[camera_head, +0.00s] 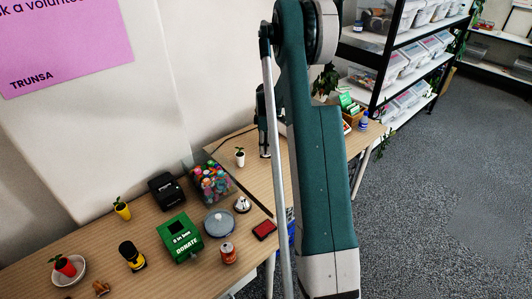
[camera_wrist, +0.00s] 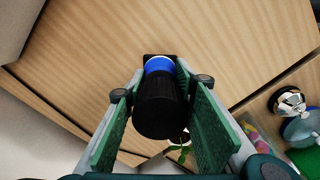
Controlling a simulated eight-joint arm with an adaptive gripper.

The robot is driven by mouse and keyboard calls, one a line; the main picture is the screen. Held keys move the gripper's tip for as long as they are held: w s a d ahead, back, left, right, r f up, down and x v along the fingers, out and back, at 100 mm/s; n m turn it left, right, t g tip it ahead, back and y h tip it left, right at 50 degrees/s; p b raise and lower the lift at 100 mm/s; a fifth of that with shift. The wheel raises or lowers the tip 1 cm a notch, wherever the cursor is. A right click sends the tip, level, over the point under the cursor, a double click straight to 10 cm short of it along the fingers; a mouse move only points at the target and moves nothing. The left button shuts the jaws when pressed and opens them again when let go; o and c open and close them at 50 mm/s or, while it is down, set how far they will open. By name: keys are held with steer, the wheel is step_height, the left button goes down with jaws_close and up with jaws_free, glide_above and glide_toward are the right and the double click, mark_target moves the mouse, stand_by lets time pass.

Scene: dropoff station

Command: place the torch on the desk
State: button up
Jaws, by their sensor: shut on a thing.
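A black torch with a blue band (camera_wrist: 157,108) is between the fingers of my gripper (camera_wrist: 162,86) in the wrist view. The gripper is shut on it, with a pad on each side. The wooden desk (camera_wrist: 225,35) shows beyond the torch; I cannot tell the gap between them. In the head view, my gripper end is mostly hidden behind my arm, over the far part of the desk (camera_head: 225,153). The near part of the desk (camera_head: 92,240) runs along the wall at lower left.
The near desk holds a black-and-yellow torch-like object (camera_head: 132,256), a green donation box (camera_head: 180,239), a can (camera_head: 228,253), a bell (camera_head: 242,204) and a bin of colourful items (camera_head: 211,184). A small potted plant (camera_head: 240,157) stands on the far part. Shelving (camera_head: 400,60) stands behind.

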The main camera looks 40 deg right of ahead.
steer(key=shift+f, duration=1.85)
steer(key=shift+f+b, duration=0.2)
steer(key=shift+b, duration=0.2)
steer(key=o, duration=1)
steer(key=shift+r, duration=0.15)
step_height(320, 180, up, 12)
steer(key=shift+r+p, duration=0.1)
steer(key=shift+p, duration=0.75)
